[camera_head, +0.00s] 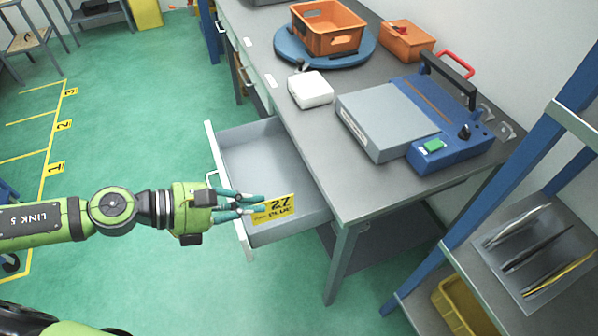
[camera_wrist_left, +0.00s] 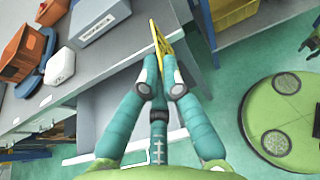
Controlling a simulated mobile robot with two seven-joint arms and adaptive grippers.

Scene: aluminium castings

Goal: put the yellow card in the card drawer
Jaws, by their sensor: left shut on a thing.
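The yellow card (camera_head: 274,209) has dark print reading "27" and is held over the open drawer (camera_head: 237,150) of the grey bench. My left gripper (camera_head: 262,205) is shut on the card at its left edge. In the left wrist view the card (camera_wrist_left: 160,44) shows nearly edge-on, pinched at the fingertips (camera_wrist_left: 160,82). The drawer is pulled out to the left, and its visible floor is bare. The card hides part of the drawer floor, and I cannot tell the exact height between them.
On the bench (camera_head: 345,192) stand a blue and grey machine (camera_head: 408,112), a white box (camera_head: 311,90), an orange crate (camera_head: 328,30) on a blue turntable (camera_head: 290,50), and a smaller orange bin (camera_head: 407,44). A blue-framed rack (camera_head: 460,225) stands at right.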

